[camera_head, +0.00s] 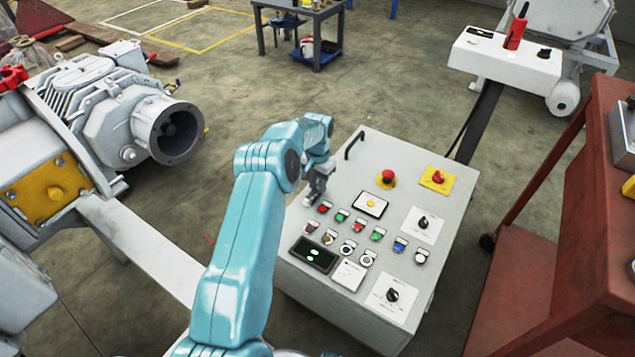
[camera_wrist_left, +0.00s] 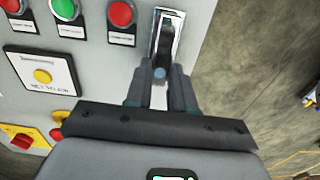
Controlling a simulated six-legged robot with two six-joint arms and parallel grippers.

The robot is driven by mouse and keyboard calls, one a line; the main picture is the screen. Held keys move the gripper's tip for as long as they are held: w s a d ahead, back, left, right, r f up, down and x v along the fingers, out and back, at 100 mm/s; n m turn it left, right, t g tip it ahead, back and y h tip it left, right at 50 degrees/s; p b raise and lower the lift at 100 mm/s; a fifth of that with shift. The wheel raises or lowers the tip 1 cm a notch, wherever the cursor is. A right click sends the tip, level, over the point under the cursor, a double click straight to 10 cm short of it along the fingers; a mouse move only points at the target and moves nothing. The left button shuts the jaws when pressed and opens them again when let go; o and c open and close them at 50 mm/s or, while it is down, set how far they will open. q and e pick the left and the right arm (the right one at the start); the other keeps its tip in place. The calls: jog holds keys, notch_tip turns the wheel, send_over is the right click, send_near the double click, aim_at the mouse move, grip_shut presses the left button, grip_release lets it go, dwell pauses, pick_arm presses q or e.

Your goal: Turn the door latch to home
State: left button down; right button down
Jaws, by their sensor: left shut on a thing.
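The door latch (camera_wrist_left: 166,42) is a dark handle in a bright metal frame near the edge of the grey control panel. My left gripper (camera_wrist_left: 161,75) is at the latch in the wrist view, its two fingers close together on the lower part of the handle. My right gripper is not in view.
The control panel (camera_head: 350,150) carries a red emergency button (camera_head: 387,178), a yellow-backed red switch (camera_head: 437,178), several coloured buttons and black knobs. A black bar handle (camera_head: 354,145) stands near its upper left corner. Grey machinery (camera_head: 100,110) is left; a red cart (camera_head: 560,240) is right.

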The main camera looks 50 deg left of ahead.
pick_arm(q)
jog(key=c, duration=1)
grip_release()
jog(key=shift+o, duration=0.2)
jog(key=shift+r, duration=0.1)
notch_tip(320, 180, up, 16)
jog(key=p, duration=0.4)
jog(key=shift+r, duration=0.1)
